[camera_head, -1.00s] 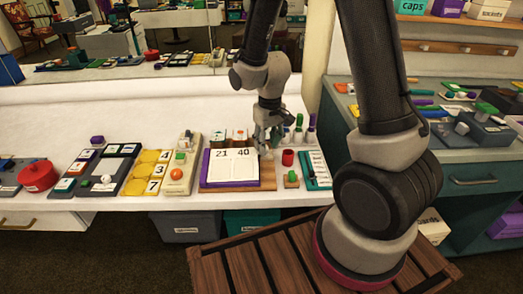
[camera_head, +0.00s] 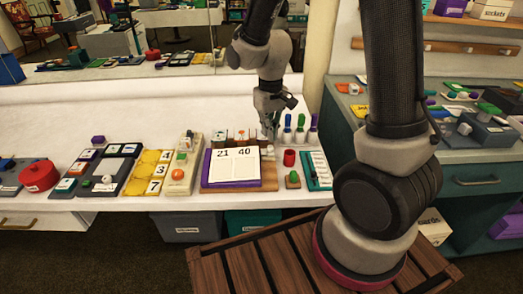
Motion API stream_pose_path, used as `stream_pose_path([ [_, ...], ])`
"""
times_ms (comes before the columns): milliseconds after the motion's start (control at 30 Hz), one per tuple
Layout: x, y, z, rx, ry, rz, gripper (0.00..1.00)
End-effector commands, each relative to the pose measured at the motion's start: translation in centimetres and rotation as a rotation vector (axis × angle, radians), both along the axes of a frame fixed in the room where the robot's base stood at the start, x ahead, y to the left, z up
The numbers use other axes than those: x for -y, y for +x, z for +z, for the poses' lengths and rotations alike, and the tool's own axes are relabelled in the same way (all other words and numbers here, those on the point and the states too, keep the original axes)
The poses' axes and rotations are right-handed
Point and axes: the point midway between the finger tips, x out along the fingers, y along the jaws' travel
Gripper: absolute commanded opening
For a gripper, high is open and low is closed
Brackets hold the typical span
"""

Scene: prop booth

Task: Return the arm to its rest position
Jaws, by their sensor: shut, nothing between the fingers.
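I cannot tell whether the fingertips touch anything. My arm rises from its base at the right.
A red cylinder (camera_head: 289,157) and a small block with a green top (camera_head: 293,180) stand right of the book. A green side counter (camera_head: 480,172) holds clutter at right.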

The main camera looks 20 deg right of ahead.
Motion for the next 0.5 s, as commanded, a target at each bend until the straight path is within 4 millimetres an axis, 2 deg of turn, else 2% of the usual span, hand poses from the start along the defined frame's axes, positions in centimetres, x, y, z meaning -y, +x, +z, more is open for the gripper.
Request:
stream_pose_path([
  [500,0.07,-0.34,0.15,-0.014,-0.004,0.007,0.0],
])
